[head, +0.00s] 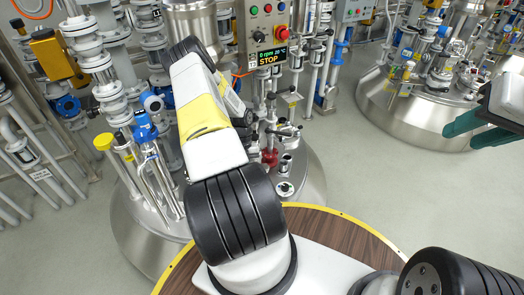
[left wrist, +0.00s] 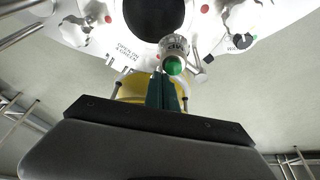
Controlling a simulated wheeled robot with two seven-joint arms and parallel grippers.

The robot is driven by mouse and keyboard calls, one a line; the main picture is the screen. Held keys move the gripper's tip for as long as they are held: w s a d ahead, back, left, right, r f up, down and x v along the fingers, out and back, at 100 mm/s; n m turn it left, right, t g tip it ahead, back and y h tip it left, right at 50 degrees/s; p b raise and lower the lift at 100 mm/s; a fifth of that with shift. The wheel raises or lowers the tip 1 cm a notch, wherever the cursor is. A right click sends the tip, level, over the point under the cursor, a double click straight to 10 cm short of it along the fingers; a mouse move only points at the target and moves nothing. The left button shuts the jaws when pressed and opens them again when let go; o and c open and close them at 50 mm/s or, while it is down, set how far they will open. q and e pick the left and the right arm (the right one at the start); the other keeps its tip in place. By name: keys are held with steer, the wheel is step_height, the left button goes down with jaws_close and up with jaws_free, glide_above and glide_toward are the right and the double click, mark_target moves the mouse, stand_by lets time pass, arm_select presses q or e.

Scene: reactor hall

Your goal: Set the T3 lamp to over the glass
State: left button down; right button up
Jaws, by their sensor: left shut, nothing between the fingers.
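My left arm reaches over the near reactor lid (head: 180,215) in the head view and hides its own gripper there. In the left wrist view my left gripper (left wrist: 163,90) has its green fingers together, with nothing between them. Just beyond the tips is a small pale lettered cylinder with a green end (left wrist: 174,64); I cannot tell whether they touch. Behind it is a large dark round opening (left wrist: 155,15) in a pale labelled surface. I cannot tell which part is the T3 lamp or the glass. My right gripper (head: 470,130) is at the right edge, fingers apart and empty.
A control box (head: 268,30) with a red button and a STOP display stands behind the near reactor. Pipes and valves crowd the left. A second steel vessel (head: 410,115) stands at right. A wood-topped round surface with yellow edge (head: 345,225) is in front. Grey floor is clear between.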

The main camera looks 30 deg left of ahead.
arm_select(q)
steer(key=shift+w+a+m, duration=0.2)
steer(key=shift+m, duration=0.2)
steer(key=shift+w, duration=0.15)
stand_by(0.4)
